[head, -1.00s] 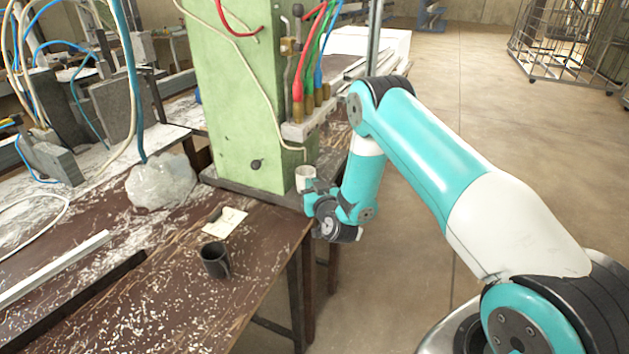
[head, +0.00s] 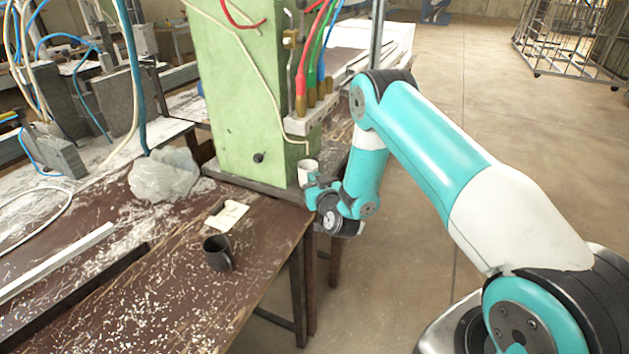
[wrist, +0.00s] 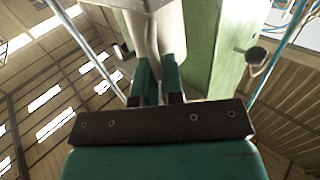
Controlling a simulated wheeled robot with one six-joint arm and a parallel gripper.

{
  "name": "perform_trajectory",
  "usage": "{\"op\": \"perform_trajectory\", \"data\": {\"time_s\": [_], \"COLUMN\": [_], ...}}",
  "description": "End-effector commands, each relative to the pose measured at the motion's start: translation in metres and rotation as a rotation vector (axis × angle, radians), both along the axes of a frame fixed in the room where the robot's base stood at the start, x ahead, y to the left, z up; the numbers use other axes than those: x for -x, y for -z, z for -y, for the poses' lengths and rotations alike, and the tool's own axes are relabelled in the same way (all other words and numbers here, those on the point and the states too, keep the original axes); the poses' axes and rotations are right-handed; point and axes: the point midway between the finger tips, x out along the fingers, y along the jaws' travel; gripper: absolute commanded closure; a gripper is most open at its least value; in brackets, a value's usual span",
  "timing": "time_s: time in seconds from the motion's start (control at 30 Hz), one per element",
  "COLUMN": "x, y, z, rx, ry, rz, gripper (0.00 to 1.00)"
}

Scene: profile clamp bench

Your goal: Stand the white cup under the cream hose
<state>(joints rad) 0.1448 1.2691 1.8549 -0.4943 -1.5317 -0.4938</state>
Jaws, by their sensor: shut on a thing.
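The white cup (head: 308,170) is upright beside the lower right of the green machine column, at the bench's edge. My gripper (head: 313,187) is shut on it; in the wrist view the two teal fingers (wrist: 158,80) close at the cup (wrist: 146,28), which fills the top middle. The cream hose (head: 262,97) runs down the front of the green column, and its lower end bends right just above the cup. I cannot tell whether the cup's base touches the plate under the column.
The green column (head: 238,100) stands close to my gripper. A black mug (head: 217,253), a paper note (head: 228,215) and a clear plastic bag (head: 164,175) are on the brown bench (head: 188,300). Red, green and blue hoses (head: 313,60) hang above.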

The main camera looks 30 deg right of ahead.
Motion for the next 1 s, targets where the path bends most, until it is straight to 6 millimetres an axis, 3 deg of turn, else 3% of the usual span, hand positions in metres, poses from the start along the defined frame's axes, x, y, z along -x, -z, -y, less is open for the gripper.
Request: {"op": "perform_trajectory", "data": {"time_s": [0.83, 0.9, 0.97, 1.0], "x": [0.0000, 0.0000, 0.0000, 0.0000], "y": [0.0069, 0.0062, 0.0062, 0.0062], "z": [0.0001, 0.0000, 0.0001, 0.0001], "rx": [0.000, 0.000, 0.000, 0.000], "ry": [0.000, 0.000, 0.000, 0.000], "rz": [0.000, 0.000, 0.000, 0.000], "gripper": [1.00, 0.76, 0.62, 0.62]}}
